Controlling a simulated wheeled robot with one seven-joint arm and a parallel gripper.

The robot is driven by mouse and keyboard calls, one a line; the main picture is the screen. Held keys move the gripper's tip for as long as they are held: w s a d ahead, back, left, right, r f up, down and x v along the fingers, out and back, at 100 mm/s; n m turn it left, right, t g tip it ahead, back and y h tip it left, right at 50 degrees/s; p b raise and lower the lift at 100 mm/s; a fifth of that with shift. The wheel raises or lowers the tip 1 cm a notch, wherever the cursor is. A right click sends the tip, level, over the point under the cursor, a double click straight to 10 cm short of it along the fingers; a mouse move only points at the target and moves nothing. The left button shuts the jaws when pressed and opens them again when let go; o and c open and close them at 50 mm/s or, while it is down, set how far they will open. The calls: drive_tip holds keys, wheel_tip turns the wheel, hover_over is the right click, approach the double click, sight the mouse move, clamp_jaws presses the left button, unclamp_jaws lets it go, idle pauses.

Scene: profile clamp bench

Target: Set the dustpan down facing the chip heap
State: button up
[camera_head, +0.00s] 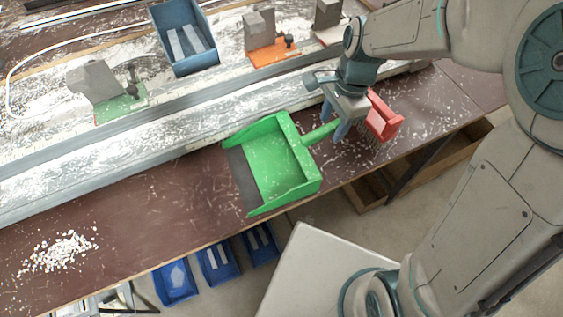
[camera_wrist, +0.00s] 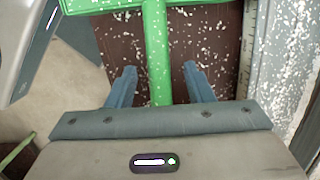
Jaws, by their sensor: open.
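The green dustpan (camera_head: 277,165) lies on the brown bench top (camera_head: 150,228), its dark lip toward the left, the side where the chip heap (camera_head: 58,252) lies. The heap is a loose patch of pale chips near the bench's front left. My gripper (camera_head: 338,126) is over the dustpan's handle at its right end. In the wrist view, my gripper (camera_wrist: 153,88) has its two blue fingers apart, one on each side of the green handle (camera_wrist: 158,60), with a gap on both sides. Only the pan's rear edge shows there.
A red tool (camera_head: 384,118) with bristles stands just right of my gripper. A long metal rail (camera_head: 110,150) runs behind the dustpan. Blue bins (camera_head: 218,262) sit below the front edge. Bench between dustpan and heap is clear of large objects.

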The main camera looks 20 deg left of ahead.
drive_tip(key=shift+s+f, duration=0.1)
drive_tip(key=shift+f, duration=0.55)
clamp_jaws()
wheel_tip(320, 180, up, 12)
drive_tip(key=p, duration=0.9)
